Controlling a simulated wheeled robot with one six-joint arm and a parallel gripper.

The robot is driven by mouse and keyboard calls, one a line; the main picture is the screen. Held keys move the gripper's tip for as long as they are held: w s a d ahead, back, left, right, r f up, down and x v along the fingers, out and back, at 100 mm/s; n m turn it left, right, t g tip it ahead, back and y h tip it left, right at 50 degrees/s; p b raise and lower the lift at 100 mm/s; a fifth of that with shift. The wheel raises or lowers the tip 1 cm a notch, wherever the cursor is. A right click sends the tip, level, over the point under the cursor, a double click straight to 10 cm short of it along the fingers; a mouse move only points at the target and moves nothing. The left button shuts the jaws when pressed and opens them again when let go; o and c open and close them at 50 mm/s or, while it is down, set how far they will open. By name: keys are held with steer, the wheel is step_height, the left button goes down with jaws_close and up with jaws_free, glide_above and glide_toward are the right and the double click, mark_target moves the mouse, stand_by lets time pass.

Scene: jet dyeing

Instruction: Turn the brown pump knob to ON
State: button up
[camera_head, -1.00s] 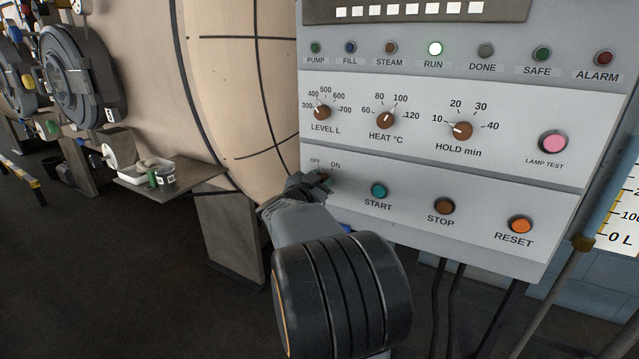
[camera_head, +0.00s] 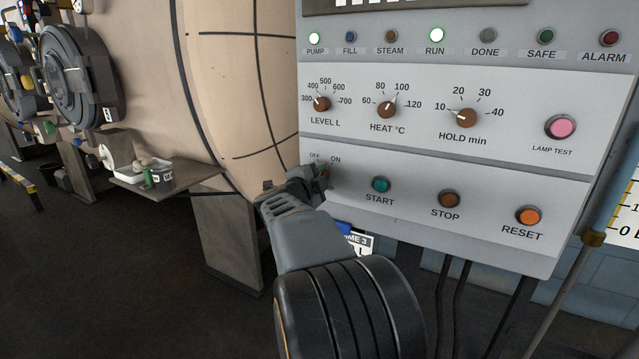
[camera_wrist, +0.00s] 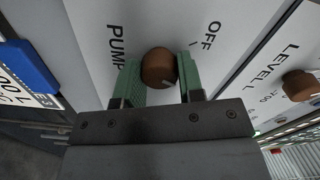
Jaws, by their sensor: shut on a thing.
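The brown pump knob (camera_wrist: 158,67) sits between the two green finger pads of my gripper (camera_wrist: 160,74) in the wrist view. The fingers are shut on its sides. Its pale pointer mark shows at the lower right, on the side away from the OFF label. The ON label is hidden there by my gripper. In the head view my gripper (camera_head: 322,176) is at the panel's lower left, below the OFF and ON labels (camera_head: 325,158), and mostly hides the knob. The PUMP lamp (camera_head: 315,38) is lit white-green.
The START (camera_head: 381,185), STOP (camera_head: 449,199) and RESET (camera_head: 528,215) buttons stand to the right of my gripper. The LEVEL knob (camera_head: 321,104) is just above. The RUN lamp (camera_head: 436,35) is lit. A shelf (camera_head: 190,177) with small containers stands left.

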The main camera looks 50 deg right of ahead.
steer(key=shift+f+m+b, duration=0.1)
steer(key=shift+m+b, duration=0.55)
steer(key=shift+m, duration=0.55)
steer(key=o, duration=0.9)
steer(key=p+v, duration=0.2)
steer(key=v, duration=1.2)
steer(key=shift+p, duration=0.35)
